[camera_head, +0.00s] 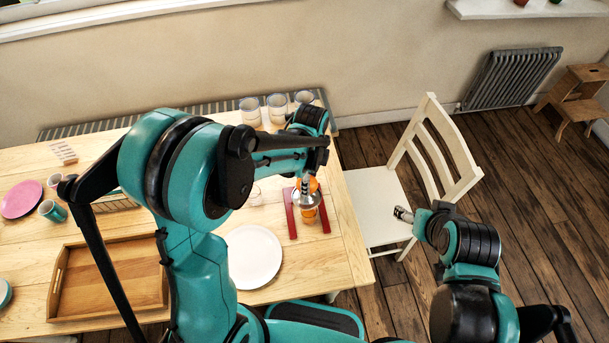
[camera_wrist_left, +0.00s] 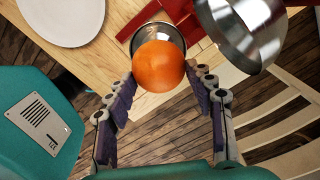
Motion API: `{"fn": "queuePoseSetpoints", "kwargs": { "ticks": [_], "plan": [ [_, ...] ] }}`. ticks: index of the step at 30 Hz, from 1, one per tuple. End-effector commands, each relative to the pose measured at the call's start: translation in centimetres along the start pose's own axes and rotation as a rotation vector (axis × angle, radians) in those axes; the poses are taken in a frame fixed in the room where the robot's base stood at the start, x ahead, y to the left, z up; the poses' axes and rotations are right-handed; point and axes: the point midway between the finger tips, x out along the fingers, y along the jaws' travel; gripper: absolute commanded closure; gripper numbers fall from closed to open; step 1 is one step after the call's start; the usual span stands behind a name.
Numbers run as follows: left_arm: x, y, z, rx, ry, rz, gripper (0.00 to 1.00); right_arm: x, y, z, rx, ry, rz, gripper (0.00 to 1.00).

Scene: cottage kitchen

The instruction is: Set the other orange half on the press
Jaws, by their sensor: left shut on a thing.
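My left gripper (camera_wrist_left: 160,88) is shut on an orange half (camera_wrist_left: 158,66), its rounded skin side facing the wrist camera. In the head view the held orange half (camera_head: 314,184) shows at the end of my left arm, over the table's right part. A shiny metal cup (camera_wrist_left: 160,34) lies behind the orange half in the wrist view, partly hidden by it. A larger metal bowl-shaped part (camera_wrist_left: 243,28) is to its right. In the head view a metal piece (camera_head: 306,199) with orange below it stands between red strips (camera_head: 291,214); which part is the press is unclear. My right gripper (camera_head: 403,214) is away beside the chair.
A white plate (camera_head: 253,257) lies left of the red strips, and a wooden tray (camera_head: 73,250) is farther left. Several white cups (camera_head: 277,107) stand at the table's back. A white chair (camera_head: 378,205) stands close to the table's right edge.

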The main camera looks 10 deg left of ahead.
Motion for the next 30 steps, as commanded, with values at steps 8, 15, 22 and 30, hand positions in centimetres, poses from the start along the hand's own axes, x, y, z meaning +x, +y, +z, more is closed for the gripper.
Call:
{"fn": "queuePoseSetpoints", "kwargs": {
  "ticks": [8, 15, 22, 30],
  "plan": [
    [1.5, 0.0, -0.1, 0.007, 0.000, 0.000, 0.58, 0.9, 0.0, 0.7, 0.000, 0.000, 0.000, 0.31],
    [4.1, 0.0, -0.1, 0.006, 0.000, 0.000, 0.58, 2.5, 0.0, 1.8, 0.000, 0.000, 0.000, 0.31],
    [5.7, 0.0, -0.1, 0.006, 0.000, 0.000, 0.58, 3.4, 0.0, 2.4, 0.000, 0.000, 0.000, 0.31],
    [5.7, 0.0, -0.1, 0.006, 0.000, 0.000, 0.58, 3.3, 0.0, 2.4, 0.000, 0.000, 0.000, 0.31]
  ]
}}
